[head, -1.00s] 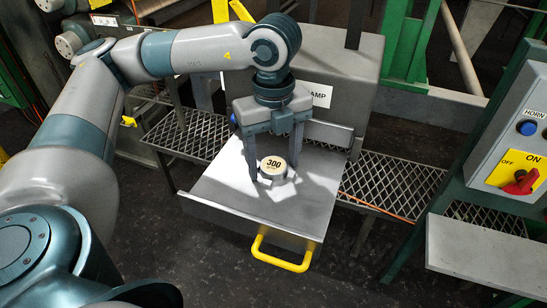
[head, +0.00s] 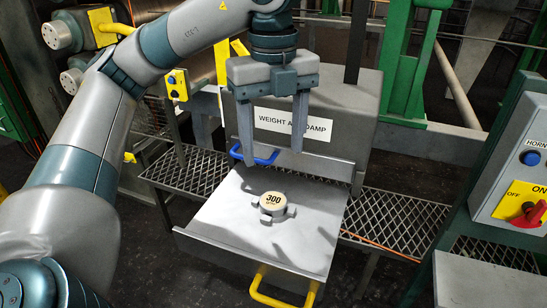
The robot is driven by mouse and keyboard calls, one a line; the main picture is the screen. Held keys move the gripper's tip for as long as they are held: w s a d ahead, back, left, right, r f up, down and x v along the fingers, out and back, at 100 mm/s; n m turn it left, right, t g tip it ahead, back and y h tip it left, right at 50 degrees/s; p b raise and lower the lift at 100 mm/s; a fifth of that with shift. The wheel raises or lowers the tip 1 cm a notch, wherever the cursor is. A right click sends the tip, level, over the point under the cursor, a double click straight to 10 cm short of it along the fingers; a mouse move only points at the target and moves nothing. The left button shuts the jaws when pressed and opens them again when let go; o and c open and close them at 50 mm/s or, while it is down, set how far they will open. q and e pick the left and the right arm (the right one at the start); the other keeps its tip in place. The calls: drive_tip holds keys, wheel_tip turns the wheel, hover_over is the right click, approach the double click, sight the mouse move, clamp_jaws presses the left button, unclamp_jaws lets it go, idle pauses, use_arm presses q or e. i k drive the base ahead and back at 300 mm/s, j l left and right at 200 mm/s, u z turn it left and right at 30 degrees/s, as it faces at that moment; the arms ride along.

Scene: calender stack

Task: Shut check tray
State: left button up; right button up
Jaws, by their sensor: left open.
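The check tray (head: 225,220) is a flat metal drawer pulled out of a grey cabinet (head: 345,140) labelled "WEIGHT A… DAMP", part of the label being covered by a gripper finger. A yellow handle (head: 283,300) is on the tray's front, cut by the picture's lower edge. A round weight marked 300 (head: 273,202) sits on the tray in a small holder with stubs. My left gripper (head: 272,157) is open and empty, fingers pointing down, above the tray's back part and behind the weight, in front of the cabinet face. My right gripper is not in view.
A blue handle (head: 255,158) shows behind my left fingers. A mesh shelf (head: 400,222) runs beside the tray. A control box (head: 525,165) with a blue HORN button and red switch stands at right, above a grey ledge (head: 490,280).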

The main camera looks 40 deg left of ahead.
sight(294, 251)
drive_tip(key=k+l, duration=1.2)
drive_tip(key=k, duration=0.1)
